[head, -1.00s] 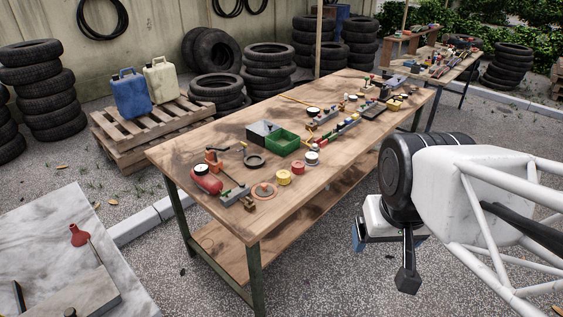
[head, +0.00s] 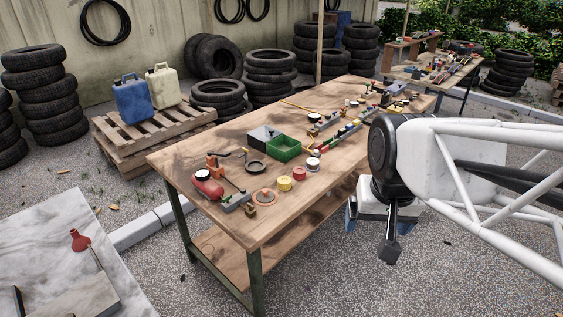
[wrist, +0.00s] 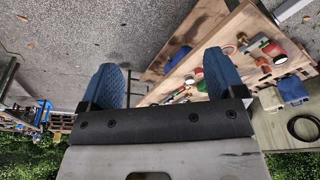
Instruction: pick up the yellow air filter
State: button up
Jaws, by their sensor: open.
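The yellow air filter (head: 284,183) is a short yellow cylinder standing on the near part of the wooden workbench (head: 240,222). A similar red cylinder (head: 299,173) stands just behind it to the right. In the head view my gripper (head: 352,210) is off the bench's right edge, to the right of the filter and apart from it. In the wrist view two blue fingers stand wide apart with nothing between them; my gripper (wrist: 165,76) is open. The bench shows there beyond the fingers, but I cannot make out the filter clearly.
A green bin (head: 286,149) stands behind the filter. An orange disc (head: 264,196) and a red canister (head: 207,185) lie to its left. Several tools and fittings crowd the far half. The bench's near right strip is bare.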

jog(key=w+a+m, duration=0.2)
jog(key=w+m, duration=0.2)
jog(key=w, duration=1.1)
jog(key=m+g, duration=0.2)
jog(key=m, duration=0.8)
send_over(285, 180)
notch_tip(285, 180, down, 24)
jog(key=shift+s+d+r, duration=0.1)
jog(key=shift+w+f, duration=0.25)
jog(key=shift+f, duration=0.05)
jog(key=shift+f, duration=1.3)
